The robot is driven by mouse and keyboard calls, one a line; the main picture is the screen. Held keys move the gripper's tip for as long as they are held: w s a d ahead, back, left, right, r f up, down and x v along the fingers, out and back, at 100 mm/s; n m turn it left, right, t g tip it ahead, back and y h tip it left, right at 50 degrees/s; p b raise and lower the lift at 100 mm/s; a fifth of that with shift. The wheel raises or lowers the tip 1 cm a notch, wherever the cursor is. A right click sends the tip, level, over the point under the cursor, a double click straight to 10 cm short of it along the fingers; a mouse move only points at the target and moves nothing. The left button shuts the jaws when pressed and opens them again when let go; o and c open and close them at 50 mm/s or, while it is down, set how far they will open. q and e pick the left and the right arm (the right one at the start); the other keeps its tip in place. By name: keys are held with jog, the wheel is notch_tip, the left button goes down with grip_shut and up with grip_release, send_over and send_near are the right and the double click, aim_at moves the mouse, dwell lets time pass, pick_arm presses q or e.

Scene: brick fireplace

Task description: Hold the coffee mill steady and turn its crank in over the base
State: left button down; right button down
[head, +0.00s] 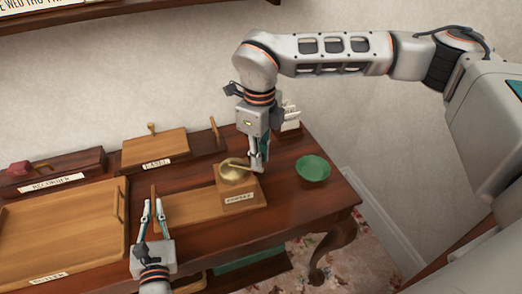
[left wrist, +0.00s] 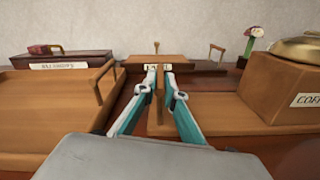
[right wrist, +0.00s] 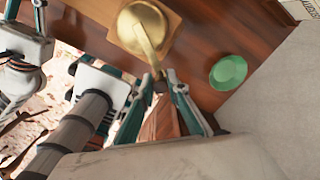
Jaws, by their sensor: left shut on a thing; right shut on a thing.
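The coffee mill is a wooden box (head: 252,196) with a brass dome and a label, at the right end of a long wooden base board (head: 195,207). Its brass crank (head: 240,163) reaches from the dome toward the right; it also shows in the right wrist view (right wrist: 146,42). My right gripper (head: 259,165) points down and is shut on the crank's knob, mostly hidden between the fingers. My left gripper (head: 154,204) is shut on the upright wooden handle (left wrist: 158,96) at the board's left end, apart from the mill box.
A green bowl (head: 313,168) stands right of the mill. A wooden tray (head: 60,233) lies at the left. A labelled box (head: 155,148) and a dark box with a red object (head: 82,165) stand at the back by the wall. The table's right end is mostly clear.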

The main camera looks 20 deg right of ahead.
pick_arm(q)
jog(key=shift+d, duration=0.1)
pick_arm(e)
jog(key=s+a+m, duration=0.3)
jog(key=a+m, duration=0.5)
jog(key=m, duration=0.6)
jog(key=w+a+m, duration=0.5)
jog(key=w+m, duration=0.2)
jog(key=m, duration=0.7)
jog(key=shift+w+a, duration=0.3)
jog(key=shift+w, duration=0.05)
jog(key=shift+m, duration=0.3)
